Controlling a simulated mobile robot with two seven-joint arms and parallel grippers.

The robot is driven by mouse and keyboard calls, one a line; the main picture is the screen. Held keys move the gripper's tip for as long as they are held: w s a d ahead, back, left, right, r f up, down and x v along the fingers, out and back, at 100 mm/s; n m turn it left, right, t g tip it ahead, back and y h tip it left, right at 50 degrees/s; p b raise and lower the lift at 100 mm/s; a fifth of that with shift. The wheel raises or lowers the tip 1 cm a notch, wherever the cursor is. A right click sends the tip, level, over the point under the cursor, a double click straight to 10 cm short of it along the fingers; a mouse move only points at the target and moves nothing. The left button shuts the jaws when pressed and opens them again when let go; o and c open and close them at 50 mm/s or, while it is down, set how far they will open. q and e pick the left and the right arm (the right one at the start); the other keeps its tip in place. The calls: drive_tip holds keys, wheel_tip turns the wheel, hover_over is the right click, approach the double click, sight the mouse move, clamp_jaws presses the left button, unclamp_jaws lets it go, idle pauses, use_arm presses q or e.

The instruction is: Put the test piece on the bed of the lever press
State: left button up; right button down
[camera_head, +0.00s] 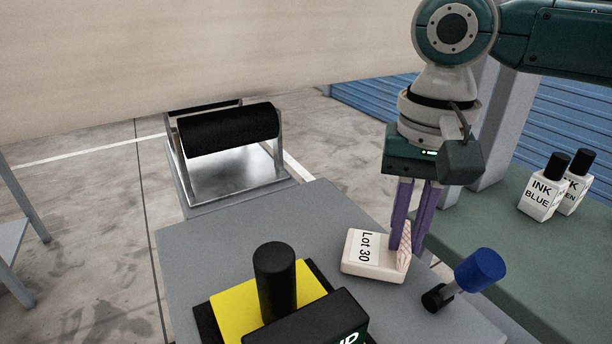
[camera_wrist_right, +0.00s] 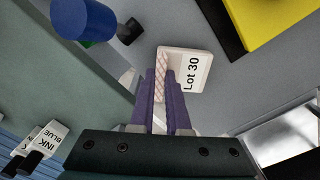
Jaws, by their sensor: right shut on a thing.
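The test piece appears to be the pale block labelled "Lot 30" (camera_head: 359,256), with a pink hatched upright part at its right end. My right gripper (camera_head: 407,246) points down and is shut on that hatched part. In the right wrist view the block (camera_wrist_right: 197,68) extends to the right from the fingertips (camera_wrist_right: 164,78). The block is at or just above the grey top; I cannot tell if it touches. A yellow plate (camera_head: 232,311) on a black base, with a black upright cylinder (camera_head: 275,277), may be the lever press; I cannot tell for sure. My left gripper is not in view.
A blue-capped knob on a black foot (camera_head: 480,269) stands right of the block. A black roller in a metal frame (camera_head: 228,131) stands behind. Ink bottles (camera_head: 538,197) stand on the green surface at right. The grey top (camera_head: 245,232) is clear between roller and yellow plate.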

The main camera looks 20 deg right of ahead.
drive_tip(key=shift+f, duration=0.15)
drive_tip(key=c, duration=1.3)
unclamp_jaws()
drive_tip(key=shift+f, duration=0.1)
drive_tip(key=o, duration=0.4)
